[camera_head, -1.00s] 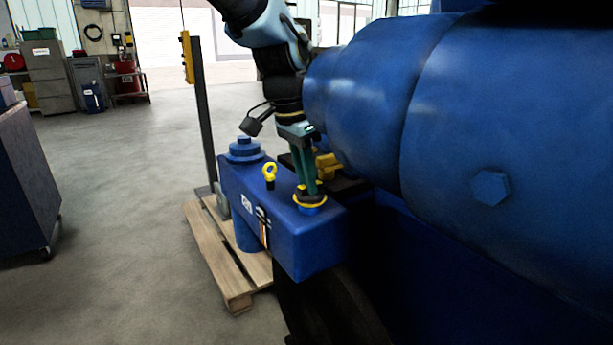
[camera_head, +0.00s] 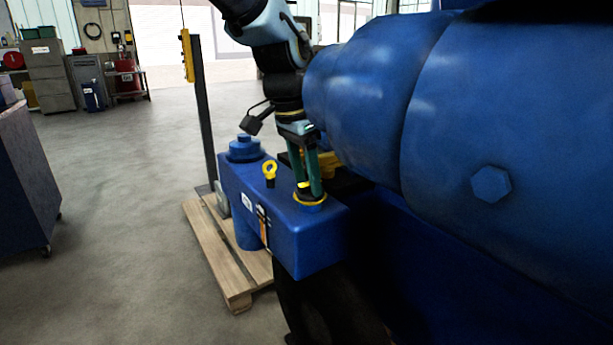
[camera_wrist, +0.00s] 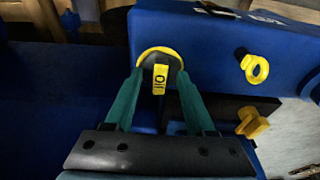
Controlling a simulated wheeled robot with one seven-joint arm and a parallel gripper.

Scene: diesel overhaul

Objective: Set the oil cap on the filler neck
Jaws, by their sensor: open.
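The oil cap (camera_wrist: 160,76) is black with a yellow grip bar marked "Oil". It sits at the yellow-ringed filler neck (camera_head: 310,203) on top of the blue engine cover (camera_head: 300,236); the yellow ring (camera_wrist: 144,54) shows around part of its edge in the wrist view. My gripper (camera_wrist: 158,82) is open, with one green finger on each side of the cap and its bar. In the head view my gripper (camera_head: 309,190) points down at the neck, and its fingers partly hide the cap. I cannot tell whether the cap is fully seated.
A yellow ring-handled dipstick (camera_head: 269,171) stands close left of the neck. A blue round cap (camera_head: 244,148) is farther back on the cover. The big blue cylinder (camera_head: 370,90) is close right of my arm. A wooden pallet (camera_head: 222,255) lies on the floor.

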